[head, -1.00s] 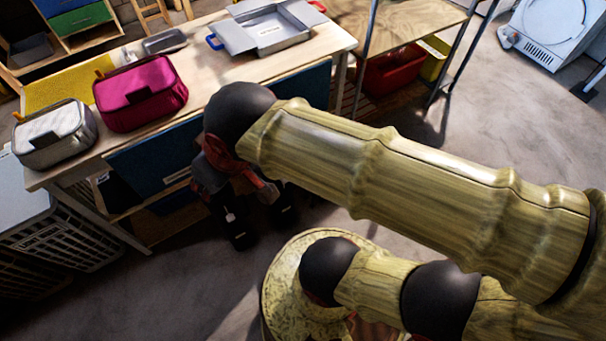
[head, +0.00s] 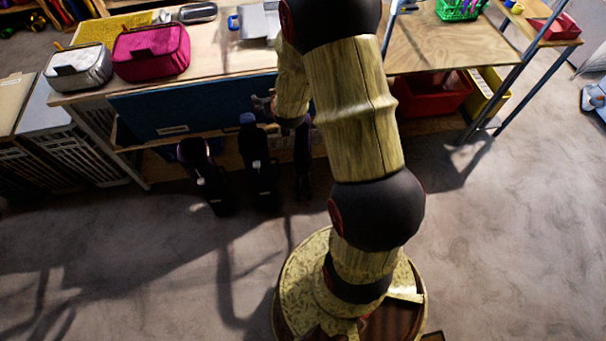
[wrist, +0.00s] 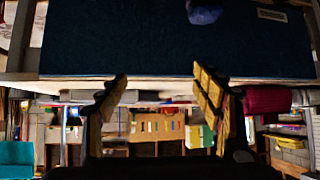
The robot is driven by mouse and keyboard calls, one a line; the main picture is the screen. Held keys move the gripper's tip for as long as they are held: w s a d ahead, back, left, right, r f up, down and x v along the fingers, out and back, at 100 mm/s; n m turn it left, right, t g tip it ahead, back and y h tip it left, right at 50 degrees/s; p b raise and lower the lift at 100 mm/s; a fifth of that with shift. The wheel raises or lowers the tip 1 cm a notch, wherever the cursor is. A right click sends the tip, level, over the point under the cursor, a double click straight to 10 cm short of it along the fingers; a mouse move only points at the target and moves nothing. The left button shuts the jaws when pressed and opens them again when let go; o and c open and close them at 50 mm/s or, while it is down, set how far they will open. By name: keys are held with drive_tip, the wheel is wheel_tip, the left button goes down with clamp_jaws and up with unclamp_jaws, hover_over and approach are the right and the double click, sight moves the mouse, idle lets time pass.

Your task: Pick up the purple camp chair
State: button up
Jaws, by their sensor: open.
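Several dark, slim folded bundles stand upright on the floor before the workbench in the head view. The left bundle (head: 207,182) has a dark purplish top, the middle one (head: 257,168) a blue top, and the right one (head: 303,165) a purplish tint, partly behind my arm. I cannot tell for certain which is the purple camp chair. My gripper (wrist: 160,85) is open and empty in the wrist view, its fingers apart before the bench's blue panel (wrist: 120,40). A blue-purple rounded top (wrist: 204,12) shows at that view's upper edge. In the head view the gripper is mostly hidden by my arm.
The workbench (head: 225,60) carries a magenta bag (head: 151,52), a grey bag (head: 78,68) and a metal tray (head: 197,12). Crates (head: 70,150) stand at left. A red bin (head: 432,95) sits on the lower shelf at right. The front floor is clear.

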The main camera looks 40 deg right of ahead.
drive_tip(key=s+d+f+h, duration=0.1)
drive_tip(key=s+d+f, duration=0.1)
drive_tip(key=d+f, duration=0.45)
drive_tip(key=m+t+h+p, duration=0.1)
drive_tip(key=m+h+p, duration=0.1)
approach(305, 128)
drive_tip(key=w+d, duration=0.2)
drive_tip(key=w, duration=0.3)
drive_tip(key=b+x, duration=0.2)
drive_tip(key=x, duration=0.5)
drive_tip(key=shift+d+r, duration=0.3)
drive_tip(key=shift+c, duration=0.5)
clamp_jaws()
drive_tip(key=shift+w+r+t, duration=0.15)
drive_tip(key=shift+r+t, duration=0.05)
drive_tip(key=shift+t, duration=0.1)
